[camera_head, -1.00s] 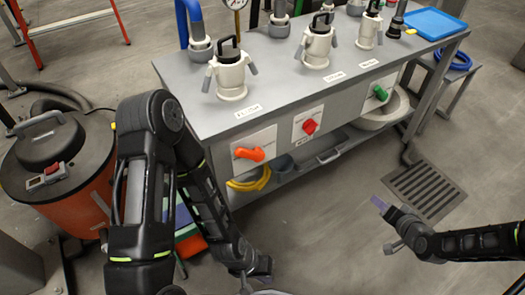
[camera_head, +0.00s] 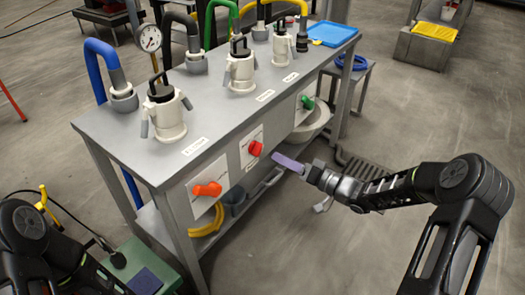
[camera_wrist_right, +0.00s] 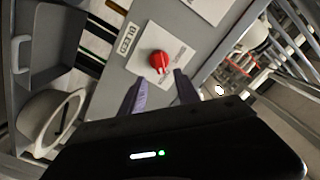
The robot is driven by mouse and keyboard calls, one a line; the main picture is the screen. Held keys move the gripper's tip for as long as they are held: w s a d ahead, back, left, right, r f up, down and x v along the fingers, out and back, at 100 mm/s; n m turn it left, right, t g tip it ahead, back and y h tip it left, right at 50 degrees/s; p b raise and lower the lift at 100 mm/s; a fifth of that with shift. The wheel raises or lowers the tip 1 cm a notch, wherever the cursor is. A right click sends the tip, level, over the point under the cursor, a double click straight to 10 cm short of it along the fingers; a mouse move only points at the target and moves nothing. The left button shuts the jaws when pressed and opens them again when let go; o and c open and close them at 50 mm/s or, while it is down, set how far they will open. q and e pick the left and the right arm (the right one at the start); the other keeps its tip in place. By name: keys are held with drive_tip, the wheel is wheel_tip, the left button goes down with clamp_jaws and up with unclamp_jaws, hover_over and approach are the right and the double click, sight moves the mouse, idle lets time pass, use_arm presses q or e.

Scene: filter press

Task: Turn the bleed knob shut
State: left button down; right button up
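The red knob (camera_head: 255,148) sits on a white square plate on the bench's front panel, between an orange and a green knob. In the right wrist view the red knob (camera_wrist_right: 159,62) has a label beside it that appears to read BLEED. My right gripper (camera_head: 287,162) is near this knob, in front of the panel. In the right wrist view my right gripper (camera_wrist_right: 160,92) has its two purple fingers apart, with nothing between them; the knob shows just beyond the fingertips. Only part of my left arm shows at the lower left; its gripper is out of view.
The orange knob (camera_head: 207,189) is to the left and the green knob (camera_head: 308,102) to the right on the same panel. White pump-like fittings stand on the grey bench top (camera_head: 215,118). A pale basin (camera_head: 312,122) sits under the bench. Open floor lies to the right.

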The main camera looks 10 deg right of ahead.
sight(261, 150)
drive_tip(key=b+x, duration=0.1)
drive_tip(key=x, duration=0.6)
drive_tip(key=shift+w+a+b, duration=0.2)
drive_tip(key=shift+w+b, duration=0.05)
drive_tip(key=shift+b, duration=0.1)
clamp_jaws()
